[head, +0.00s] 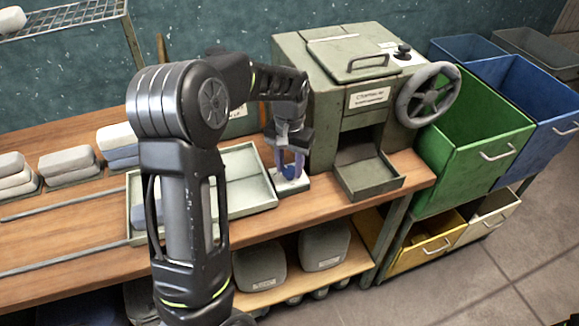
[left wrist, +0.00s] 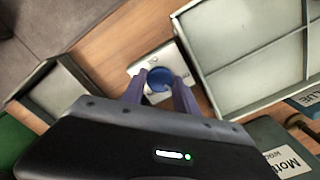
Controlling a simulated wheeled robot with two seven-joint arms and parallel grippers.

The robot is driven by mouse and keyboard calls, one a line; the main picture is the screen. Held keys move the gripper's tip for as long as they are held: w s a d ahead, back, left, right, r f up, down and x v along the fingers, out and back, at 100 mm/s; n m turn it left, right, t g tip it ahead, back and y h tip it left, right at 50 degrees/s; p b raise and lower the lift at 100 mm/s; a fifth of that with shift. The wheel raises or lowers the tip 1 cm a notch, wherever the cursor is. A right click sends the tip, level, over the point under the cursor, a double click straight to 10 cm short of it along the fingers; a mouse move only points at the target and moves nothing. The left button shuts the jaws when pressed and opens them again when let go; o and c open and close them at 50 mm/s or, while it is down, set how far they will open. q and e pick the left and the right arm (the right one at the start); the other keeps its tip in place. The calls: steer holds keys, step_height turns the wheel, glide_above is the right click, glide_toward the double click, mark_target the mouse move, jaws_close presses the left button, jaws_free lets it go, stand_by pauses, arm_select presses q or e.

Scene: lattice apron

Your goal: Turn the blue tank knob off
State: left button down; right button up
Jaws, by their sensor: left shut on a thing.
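The blue knob (head: 291,172) sits on a small pale plate (head: 297,186) on the wooden bench, between the flat tray and the green machine. In the left wrist view the round blue knob (left wrist: 160,79) lies between the two purple fingers, on its pale plate (left wrist: 141,68). My left gripper (head: 290,174) points down over the plate and is shut on the knob; it also shows in the left wrist view (left wrist: 160,88). The fingers hide part of the knob, and I cannot read its setting. My right gripper is in neither view.
A shallow tray (head: 262,205) lies close left of the plate. The green machine (head: 320,80) with a handwheel (head: 428,95) and open chute (head: 370,180) stands right. A dark box with a label (left wrist: 275,150) is near the gripper. Green (head: 470,140) and blue bins stand far right.

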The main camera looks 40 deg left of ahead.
mark_target(290, 169)
arm_select(q)
steer(key=n, duration=0.4)
steer(key=shift+n, duration=0.3)
stand_by(0.4)
steer(key=c, duration=0.9)
jaws_free()
steer(key=shift+r, duration=0.1)
step_height(290, 169, up, 8)
steer(key=shift+f+b, duration=0.2)
steer(key=shift+b, duration=0.4)
